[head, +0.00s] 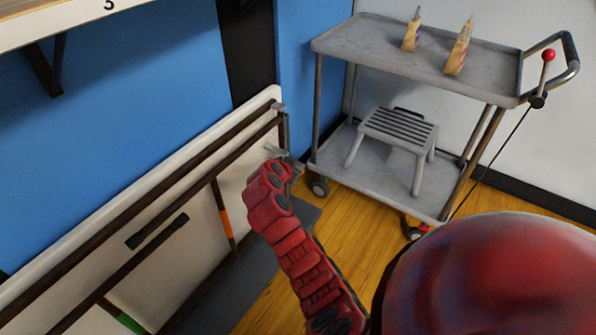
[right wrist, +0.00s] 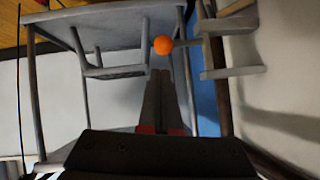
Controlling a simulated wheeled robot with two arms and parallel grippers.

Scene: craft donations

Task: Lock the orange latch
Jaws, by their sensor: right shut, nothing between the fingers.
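In the right wrist view an orange ball-shaped knob (right wrist: 162,45) shows just beyond the fingertips of my right gripper (right wrist: 160,74). Grey bars and plates surround it; I cannot tell whether the fingers touch it. The fingers are together with nothing between them. In the head view my right gripper (head: 288,164) is at the end of the white panel (head: 262,103), on the cart side. The knob cannot be made out there; the red arm may hide it. My left gripper is not in view.
Dark rails run along the white panel. Wooden floor (head: 360,225) shows between.

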